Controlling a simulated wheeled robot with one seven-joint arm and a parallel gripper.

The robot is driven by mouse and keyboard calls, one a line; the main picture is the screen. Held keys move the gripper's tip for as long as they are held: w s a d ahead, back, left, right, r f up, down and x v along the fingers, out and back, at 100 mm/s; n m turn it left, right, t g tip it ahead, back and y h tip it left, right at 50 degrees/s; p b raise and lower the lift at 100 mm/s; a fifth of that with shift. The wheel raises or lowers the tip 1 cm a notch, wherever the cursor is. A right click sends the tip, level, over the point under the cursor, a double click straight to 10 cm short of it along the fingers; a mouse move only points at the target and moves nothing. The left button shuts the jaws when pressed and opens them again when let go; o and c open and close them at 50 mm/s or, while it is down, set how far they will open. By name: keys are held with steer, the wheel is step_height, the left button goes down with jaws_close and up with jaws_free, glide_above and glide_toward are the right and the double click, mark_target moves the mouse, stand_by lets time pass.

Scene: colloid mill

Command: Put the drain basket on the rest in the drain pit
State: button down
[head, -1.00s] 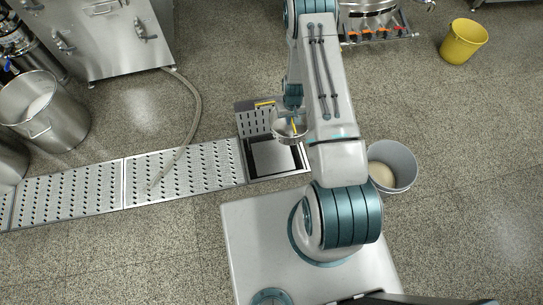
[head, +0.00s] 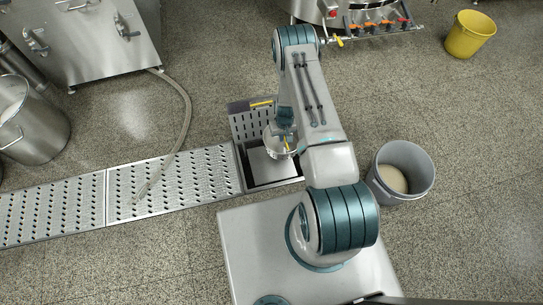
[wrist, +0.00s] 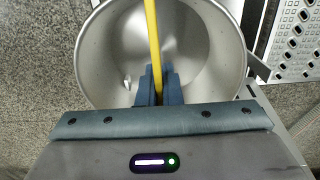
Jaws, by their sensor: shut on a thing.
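The drain basket (head: 270,142) is a round, silvery metal pail with a yellow bail handle (wrist: 152,40). My gripper (head: 286,127) is shut on the handle, and the basket hangs under it. In the wrist view my gripper (wrist: 158,88) grips the yellow bar, and the basket's wall (wrist: 95,55) and empty-looking inside show below. The open drain pit (head: 262,170) is a square hole with a metal frame and a light grey floor. The basket overlaps its far edge in the head view. I cannot tell the height between them or make out the rest.
A slotted grate (head: 246,124) stands tilted up at the pit's far side, with a yellow bar (head: 261,103) near its top. Perforated channel covers (head: 165,183) run left. A hose (head: 186,110) lies across them. A grey bucket (head: 421,170) stands right of my arm.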

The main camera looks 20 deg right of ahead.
mark_target(272, 154)
steer(key=s+a+f, duration=0.1)
steer(key=a, duration=0.1)
steer(key=a+f+b, duration=0.1)
steer(key=s+a+f, duration=0.1)
steer(key=a, duration=0.1)
steer(key=shift+s+a+f, duration=0.3)
steer(key=shift+s+f, duration=0.05)
steer(key=shift+f, duration=0.05)
steer(key=shift+f+b, duration=1)
steer(key=shift+f, duration=1)
steer(key=shift+f, duration=0.2)
steer(key=c, duration=1.6)
jaws_free()
steer(key=shift+r, duration=0.1)
